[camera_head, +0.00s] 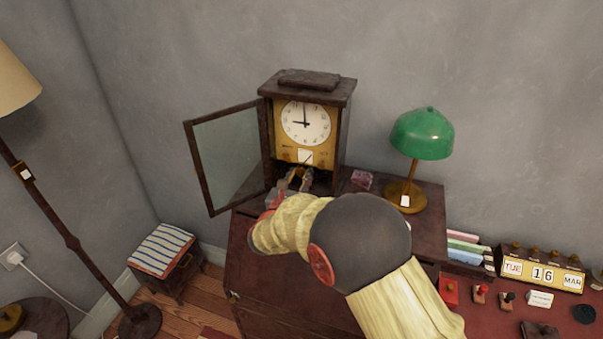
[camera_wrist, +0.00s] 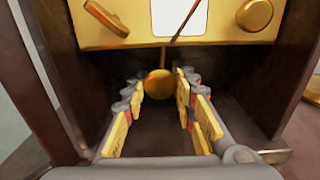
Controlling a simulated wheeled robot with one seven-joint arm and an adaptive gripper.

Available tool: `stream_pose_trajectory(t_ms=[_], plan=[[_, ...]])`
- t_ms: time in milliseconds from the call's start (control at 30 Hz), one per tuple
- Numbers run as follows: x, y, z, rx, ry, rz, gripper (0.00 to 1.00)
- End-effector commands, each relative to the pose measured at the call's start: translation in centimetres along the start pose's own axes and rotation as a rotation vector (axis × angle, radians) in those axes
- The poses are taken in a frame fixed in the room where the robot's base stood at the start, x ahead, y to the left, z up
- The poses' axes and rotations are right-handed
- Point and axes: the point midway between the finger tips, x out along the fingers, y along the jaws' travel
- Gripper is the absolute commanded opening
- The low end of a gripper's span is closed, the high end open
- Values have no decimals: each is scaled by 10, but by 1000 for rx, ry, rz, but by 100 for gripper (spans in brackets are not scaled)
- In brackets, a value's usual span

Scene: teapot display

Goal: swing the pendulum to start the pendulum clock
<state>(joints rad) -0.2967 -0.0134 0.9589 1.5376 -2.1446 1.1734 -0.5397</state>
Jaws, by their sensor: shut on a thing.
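The pendulum clock (camera_head: 342,115) stands on the dark red desk with its glass door (camera_head: 228,155) swung open to the left. Its white dial (camera_head: 305,122) reads about nine o'clock. In the wrist view the round brass pendulum bob (camera_wrist: 158,84) hangs below the gold panel, inside the dark case. My gripper (camera_wrist: 159,86) reaches into the case and is shut on the bob, with one finger at each side. In the head view my gripper (camera_head: 296,180) is at the clock's lower opening, partly hidden by my arm. The pendulum's rod shows only partly.
A green lamp (camera_head: 422,134) stands right of the clock, with a small reddish object (camera_head: 362,179) between them. Books (camera_head: 466,246) and a calendar block (camera_head: 541,272) are farther right. A striped stool (camera_head: 164,250) and a floor lamp (camera_head: 70,240) are left.

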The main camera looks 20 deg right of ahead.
Motion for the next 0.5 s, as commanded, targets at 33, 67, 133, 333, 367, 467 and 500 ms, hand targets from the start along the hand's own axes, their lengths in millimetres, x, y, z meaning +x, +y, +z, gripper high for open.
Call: stream_pose_trajectory(t_ms=[33, 67, 133, 333, 367, 467, 500], plan=[[0, 0, 0, 0, 0, 0, 5], [0, 0, 0, 0, 0, 0, 3], [0, 0, 0, 0, 0, 0, 0], [0, 0, 0, 0, 0, 0, 0], [0, 0, 0, 0, 0, 0, 0], [0, 0, 0, 0, 0, 0, 0], [0, 0, 0, 1, 0, 0, 0]])
